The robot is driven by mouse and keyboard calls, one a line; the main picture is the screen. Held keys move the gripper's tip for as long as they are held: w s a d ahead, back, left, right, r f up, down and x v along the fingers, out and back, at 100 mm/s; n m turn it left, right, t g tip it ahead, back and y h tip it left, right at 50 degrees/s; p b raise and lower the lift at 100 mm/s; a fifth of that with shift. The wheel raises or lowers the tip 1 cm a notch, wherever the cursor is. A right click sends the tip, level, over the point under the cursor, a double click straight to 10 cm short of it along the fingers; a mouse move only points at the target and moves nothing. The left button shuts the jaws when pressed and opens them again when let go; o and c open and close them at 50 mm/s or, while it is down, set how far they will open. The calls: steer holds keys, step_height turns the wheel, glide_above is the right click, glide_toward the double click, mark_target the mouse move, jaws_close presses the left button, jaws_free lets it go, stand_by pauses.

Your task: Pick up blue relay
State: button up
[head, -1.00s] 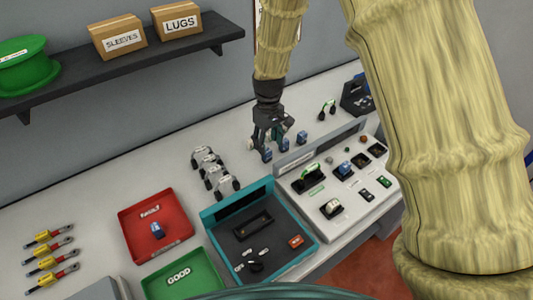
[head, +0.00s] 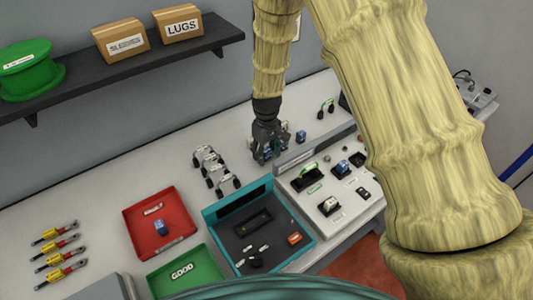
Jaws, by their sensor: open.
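Small blue relays stand on the bench behind the grey panel. One blue relay (head: 300,136) stands clear to the right of my gripper. Another blue relay (head: 268,153) shows partly between or behind my gripper's fingers. My gripper (head: 267,158) points down at the bench, with its fingers spread around or just above that relay; I cannot tell whether they touch it. A further blue relay (head: 160,227) lies in the red tray (head: 139,218), and one more (head: 342,167) is seated on the grey panel.
A teal-edged tray (head: 210,218) and the grey panel (head: 355,203) stand in front of my gripper. Several white-and-black parts (head: 215,170) stand to its left. A green tray (head: 160,277) and yellow-red tools (head: 60,253) are farther left. A dark shelf (head: 130,70) hangs above.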

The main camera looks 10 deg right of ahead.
steer(key=c, duration=1)
steer(key=shift+r, duration=0.15)
